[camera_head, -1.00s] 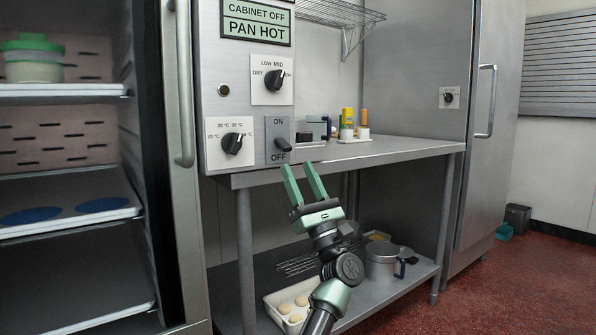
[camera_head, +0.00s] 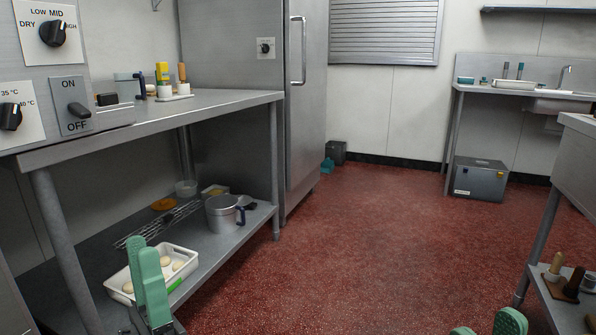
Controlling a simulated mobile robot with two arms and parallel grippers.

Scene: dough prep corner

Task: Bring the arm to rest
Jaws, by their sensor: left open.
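My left gripper (camera_head: 145,250) is at the lower left, in front of the steel bench's lower shelf. Green tips of my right gripper (camera_head: 487,325) show at the bottom edge, at lower right. The rest of that gripper is cut off, so its opening is unclear.
The steel bench (camera_head: 225,103) stands at left, below a control panel with an ON/OFF switch (camera_head: 79,112). A pot (camera_head: 222,214) is on its lower shelf. Another table (camera_head: 575,160) is at right. A grey box (camera_head: 480,180) stands at the back. The red floor between is clear.

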